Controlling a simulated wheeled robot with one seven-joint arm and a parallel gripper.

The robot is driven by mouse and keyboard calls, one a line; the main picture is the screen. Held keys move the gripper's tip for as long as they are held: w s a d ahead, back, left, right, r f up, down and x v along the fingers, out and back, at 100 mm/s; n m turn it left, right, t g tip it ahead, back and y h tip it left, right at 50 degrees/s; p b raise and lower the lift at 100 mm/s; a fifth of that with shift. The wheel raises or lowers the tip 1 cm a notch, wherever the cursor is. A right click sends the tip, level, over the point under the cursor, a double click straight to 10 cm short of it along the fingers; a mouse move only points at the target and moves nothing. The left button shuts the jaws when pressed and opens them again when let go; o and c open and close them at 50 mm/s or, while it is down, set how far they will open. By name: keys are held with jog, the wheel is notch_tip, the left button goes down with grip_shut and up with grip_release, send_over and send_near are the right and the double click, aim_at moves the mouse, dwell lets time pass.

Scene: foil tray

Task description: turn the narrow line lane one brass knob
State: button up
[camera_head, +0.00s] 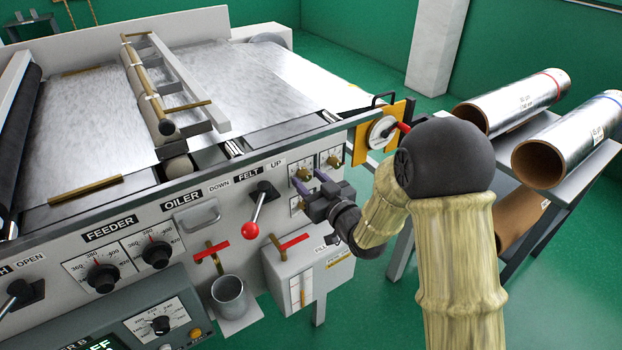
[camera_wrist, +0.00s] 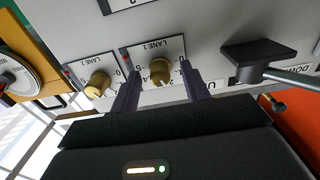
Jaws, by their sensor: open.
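The lane 1 brass knob (camera_wrist: 160,70) sits on a white scale plate marked LANE 1 in the wrist view, which appears upside down. My gripper (camera_wrist: 158,88) is open, with one dark finger on each side of the knob in the picture. I cannot tell whether either finger touches it. In the head view my gripper (camera_head: 318,190) is at the panel beside the brass knobs and partly covers them. The upper left knob (camera_head: 304,173) shows there just above the gripper. No line name, such as narrow, is legible.
Another brass lane knob (camera_wrist: 97,84) is close to the left finger in the wrist view. The felt lever (camera_head: 262,192) with a red ball is left of my gripper. A yellow plate with a dial (camera_head: 380,132) is to the right. A fill box (camera_head: 300,275) is below.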

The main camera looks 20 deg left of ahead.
jog(key=c, duration=1)
